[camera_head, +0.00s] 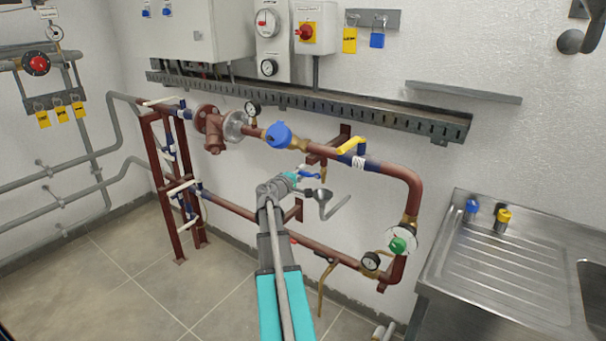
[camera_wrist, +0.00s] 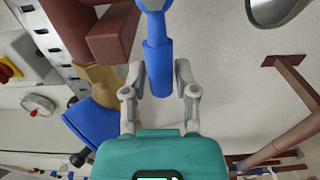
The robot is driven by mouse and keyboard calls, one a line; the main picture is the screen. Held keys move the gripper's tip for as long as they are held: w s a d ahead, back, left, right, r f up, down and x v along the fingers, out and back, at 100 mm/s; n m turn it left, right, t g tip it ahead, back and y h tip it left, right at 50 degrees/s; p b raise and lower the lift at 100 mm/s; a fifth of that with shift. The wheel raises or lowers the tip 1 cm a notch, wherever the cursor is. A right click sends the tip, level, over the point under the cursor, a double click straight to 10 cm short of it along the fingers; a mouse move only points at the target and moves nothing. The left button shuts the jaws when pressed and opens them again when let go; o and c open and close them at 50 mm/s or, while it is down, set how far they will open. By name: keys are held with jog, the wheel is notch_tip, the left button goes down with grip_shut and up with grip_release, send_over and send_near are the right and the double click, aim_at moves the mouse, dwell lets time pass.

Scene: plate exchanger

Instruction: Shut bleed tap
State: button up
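The bleed tap is a small valve with a blue lever (camera_head: 308,175) below the upper red-brown pipe, above a grey funnel-like drain cup (camera_head: 323,194). In the wrist view the blue lever (camera_wrist: 158,68) hangs down the middle of the picture, its sleeve between my two fingertips. My gripper (camera_head: 284,183) is close to the tap in the head view. In the wrist view my gripper (camera_wrist: 158,78) is open, with a gap on each side of the sleeve. The tap's body is hard to make out behind the lever.
A yellow-handled valve (camera_head: 352,146) and a blue-capped fitting (camera_head: 278,135) sit on the pipe above. A steel sink (camera_head: 500,260) stands at right. The floor (camera_head: 125,260) at left is clear.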

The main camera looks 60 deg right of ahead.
jog(key=shift+o, duration=1)
jog(key=shift+s+d, duration=0.1)
jog(key=shift+s, duration=0.1)
jog(key=shift+w+a, duration=0.2)
jog(key=shift+a, duration=3.8)
